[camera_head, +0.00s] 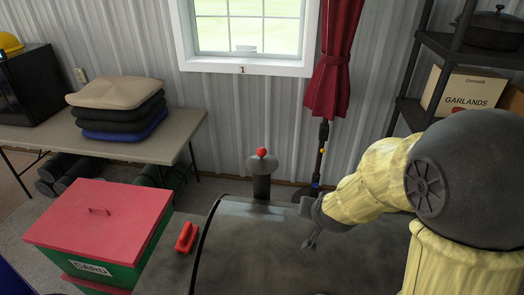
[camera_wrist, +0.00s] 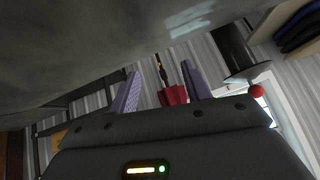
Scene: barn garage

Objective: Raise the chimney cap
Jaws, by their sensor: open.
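The chimney (camera_head: 262,187) is a dark upright cylinder behind the left end of a large dark rounded body (camera_head: 270,250), which looks like a grill or smoker. A red ball knob (camera_head: 262,153) tops its cap, which appears to sit down on the pipe. In the wrist view the chimney (camera_wrist: 234,48) and red knob (camera_wrist: 256,91) appear upside down, right of the fingers. My gripper (camera_head: 311,240) is over the dark body, to the right of the chimney and nearer the camera, apart from it. Its purple fingers (camera_wrist: 160,68) are spread with nothing held between them.
A red-lidded green box (camera_head: 100,220) and a red-handled item (camera_head: 186,237) lie to the left. A table (camera_head: 130,146) with stacked cushions (camera_head: 115,107) stands behind. Shelving (camera_head: 470,50) is at right.

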